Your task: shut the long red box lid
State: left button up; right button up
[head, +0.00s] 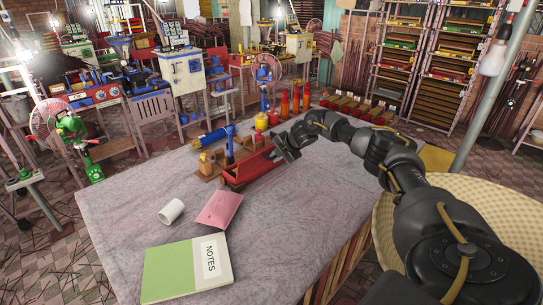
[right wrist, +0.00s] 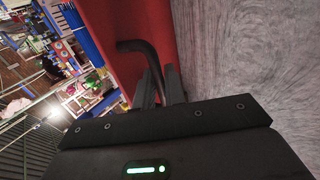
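The long red box (head: 250,173) lies on the grey-topped table, left of my right gripper (head: 287,147). Its dark interior seems to show beside a raised red panel, but the lid's exact angle is too small to tell. In the right wrist view a smooth red surface of the box (right wrist: 105,25) fills the upper middle. A dark bent handle (right wrist: 137,45) curves over it and runs down between the two fingers (right wrist: 160,88). They sit close together on either side of it and look closed on it. My left gripper is not seen.
On the table (head: 310,190) lie a green and white notebook (head: 187,272), a pink card (head: 219,209) and a white cup (head: 171,211). A blue extruder (head: 229,143) stands just behind the box. Orange bottles (head: 295,101) stand farther back. The table right of the box is clear.

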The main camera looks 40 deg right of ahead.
aim_at(271, 148)
jog(key=shift+w+r, duration=0.1)
jog(key=shift+w+r+p, duration=0.35)
jog(key=shift+w+r, duration=0.15)
jog(key=shift+w, duration=0.05)
dwell(0.4)
jog(key=shift+w+a+r, duration=0.1)
jog(key=shift+w+r, duration=0.1)
jog(key=shift+w, duration=0.25)
jog(key=shift+w+a+r, duration=0.1)
jog(key=shift+w+r, duration=0.05)
jog(key=shift+w, duration=0.25)
jog(key=shift+w, duration=0.15)
